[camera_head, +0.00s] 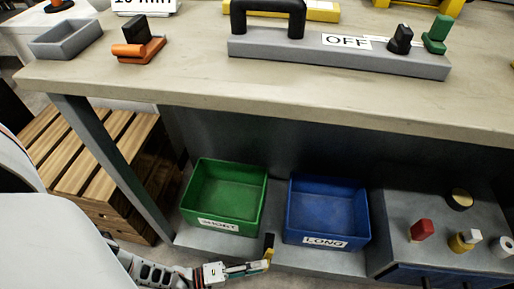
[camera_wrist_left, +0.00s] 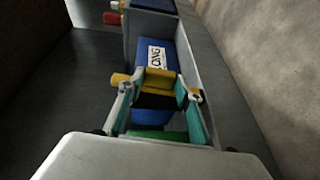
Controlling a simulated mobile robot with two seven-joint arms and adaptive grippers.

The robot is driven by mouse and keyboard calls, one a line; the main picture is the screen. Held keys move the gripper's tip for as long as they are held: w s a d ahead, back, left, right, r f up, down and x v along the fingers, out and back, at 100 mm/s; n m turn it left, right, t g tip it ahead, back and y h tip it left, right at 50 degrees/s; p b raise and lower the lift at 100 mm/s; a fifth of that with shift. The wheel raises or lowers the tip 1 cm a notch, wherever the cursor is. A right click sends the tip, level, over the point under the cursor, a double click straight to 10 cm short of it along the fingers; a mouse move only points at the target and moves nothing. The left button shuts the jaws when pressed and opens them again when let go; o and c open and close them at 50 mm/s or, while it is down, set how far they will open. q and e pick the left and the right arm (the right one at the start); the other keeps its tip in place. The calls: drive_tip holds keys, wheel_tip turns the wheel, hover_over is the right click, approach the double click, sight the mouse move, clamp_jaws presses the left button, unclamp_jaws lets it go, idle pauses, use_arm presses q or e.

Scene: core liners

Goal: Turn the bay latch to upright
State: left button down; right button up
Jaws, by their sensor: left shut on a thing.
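The bay latch (camera_head: 269,243) is a small black and yellow piece at the front edge of the lower shelf, between the green and blue bins. My left gripper (camera_head: 262,265) reaches it from the lower left and is shut on it. In the left wrist view the latch (camera_wrist_left: 158,98) sits between the two teal-sided fingers of my left gripper (camera_wrist_left: 160,104), black with yellow above. The fingers hide part of it, and I cannot tell its exact tilt. My right gripper is in neither view.
A green SHORT bin (camera_head: 222,224) and a blue LONG bin (camera_head: 324,241) stand on the shelf beside the latch. A grey box with knobs (camera_head: 420,248) is to the right. The table edge (camera_head: 250,102) overhangs the shelf. A wooden crate (camera_head: 85,165) stands left.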

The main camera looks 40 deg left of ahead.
use_arm(q)
drive_tip(key=shift+d, duration=0.2)
drive_tip(key=c, duration=1.4)
unclamp_jaws()
drive_tip(key=shift+a, duration=0.1)
drive_tip(key=shift+r, duration=0.1)
drive_tip(key=shift+r, duration=1.1)
drive_tip(key=o, duration=0.7)
drive_tip(key=r, duration=0.7)
drive_tip(key=shift+w+d, duration=0.25)
drive_tip(key=shift+c, duration=0.2)
drive_tip(key=shift+r, duration=0.45)
drive_tip(key=c, duration=0.7)
